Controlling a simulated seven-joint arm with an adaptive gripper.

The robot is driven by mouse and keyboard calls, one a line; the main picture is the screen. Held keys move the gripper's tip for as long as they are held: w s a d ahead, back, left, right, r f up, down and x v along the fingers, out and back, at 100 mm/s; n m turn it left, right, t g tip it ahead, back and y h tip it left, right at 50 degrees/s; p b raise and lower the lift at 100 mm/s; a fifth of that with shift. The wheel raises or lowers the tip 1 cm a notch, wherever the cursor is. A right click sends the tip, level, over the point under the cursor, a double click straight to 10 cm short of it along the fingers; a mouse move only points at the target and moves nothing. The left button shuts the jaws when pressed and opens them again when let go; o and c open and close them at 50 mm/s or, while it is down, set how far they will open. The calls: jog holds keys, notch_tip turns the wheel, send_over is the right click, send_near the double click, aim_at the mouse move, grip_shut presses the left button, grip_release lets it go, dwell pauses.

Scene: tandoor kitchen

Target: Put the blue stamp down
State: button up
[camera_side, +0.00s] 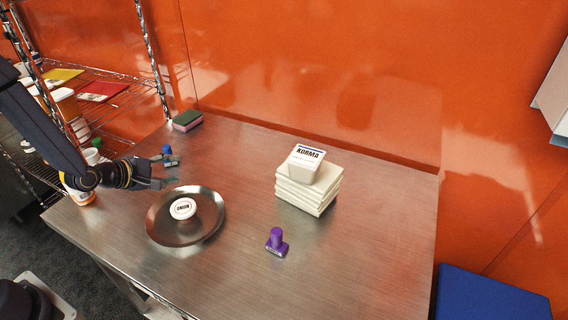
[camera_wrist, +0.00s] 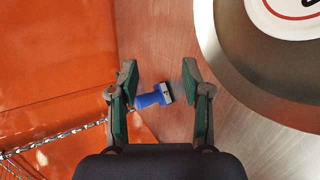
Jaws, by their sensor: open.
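The blue stamp (camera_wrist: 150,98) is on the steel table between the two open fingers of my gripper (camera_wrist: 160,95) in the wrist view. It lies across the gap there, and I see bare table on both sides of it. In the side view the blue stamp (camera_side: 167,151) shows at the back left of the table, just behind the fingers of my gripper (camera_side: 165,172). Its lower part is partly hidden by a finger, so I cannot tell whether it touches one.
A round metal plate (camera_side: 158,233) with a white ONION container (camera_side: 182,209) stands just right of my gripper. A purple stamp (camera_side: 277,242), stacked white boxes (camera_side: 308,197) with a KORMA tub (camera_side: 306,163), and a sponge (camera_side: 187,120) are also on the table. A wire rack (camera_side: 130,88) stands left.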

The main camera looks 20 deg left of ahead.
jog(key=s+r+m+g+y, duration=0.2)
jog(key=s+r+m, duration=0.1)
jog(key=r+m, duration=0.25)
jog(key=s+r+m+g+y, duration=0.1)
jog(key=s+r+m+g, duration=0.15)
jog(key=r+m, duration=0.35)
jog(key=s+d+r+m, duration=0.3)
jog(key=s+r, duration=0.2)
jog(key=s, duration=0.3)
jog(key=s+d+r+m+g+h, duration=0.1)
jog(key=s+d+r+m, duration=0.2)
jog(key=s, duration=0.6)
notch_tip(320, 180, up, 3)
jog(key=shift+d+f+m, duration=0.15)
jog(key=shift+d+m, duration=0.2)
jog(key=shift+m, duration=0.1)
